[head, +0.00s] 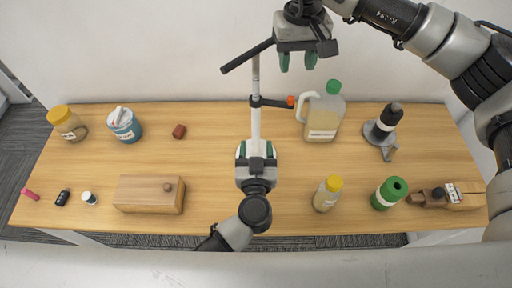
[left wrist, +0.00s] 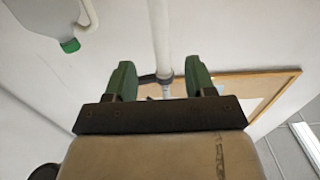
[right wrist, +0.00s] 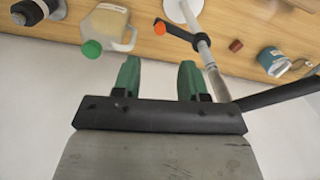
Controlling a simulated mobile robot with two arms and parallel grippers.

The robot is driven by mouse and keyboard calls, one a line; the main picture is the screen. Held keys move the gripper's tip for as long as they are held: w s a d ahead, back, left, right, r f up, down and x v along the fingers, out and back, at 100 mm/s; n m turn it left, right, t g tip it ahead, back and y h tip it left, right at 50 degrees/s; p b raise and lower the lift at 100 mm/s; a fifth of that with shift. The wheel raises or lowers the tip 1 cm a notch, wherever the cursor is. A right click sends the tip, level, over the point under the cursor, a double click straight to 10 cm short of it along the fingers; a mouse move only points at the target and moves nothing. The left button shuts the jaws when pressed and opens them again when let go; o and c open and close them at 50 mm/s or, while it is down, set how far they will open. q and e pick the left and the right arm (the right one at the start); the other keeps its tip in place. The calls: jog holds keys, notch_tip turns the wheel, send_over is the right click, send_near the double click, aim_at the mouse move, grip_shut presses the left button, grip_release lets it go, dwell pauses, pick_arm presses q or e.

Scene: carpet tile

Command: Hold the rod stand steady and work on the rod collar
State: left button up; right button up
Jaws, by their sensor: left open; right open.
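The rod stand's pale upright rod (head: 256,122) rises near the table's middle; its white base shows in the right wrist view (right wrist: 176,10). The dark rod collar (head: 262,101) sits around the rod, with an orange knob (head: 291,101) pointing right. It also shows in the right wrist view (right wrist: 183,34). A black bar (head: 245,56) crosses near the rod's top. My left gripper (head: 256,149) is open at the lower rod, which appears between its fingers in the left wrist view (left wrist: 163,40); contact cannot be told. My right gripper (head: 297,62) is open and empty, above and behind the collar.
A green-capped jug (head: 322,115) stands just right of the knob. A wooden box (head: 148,195) and blue tub (head: 124,125) are left. Table space beside the rod's left is clear.

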aim_at(256, 124)
pick_arm(q)
jog(key=w, duration=1.1)
jog(key=shift+s, duration=0.1)
grip_shut()
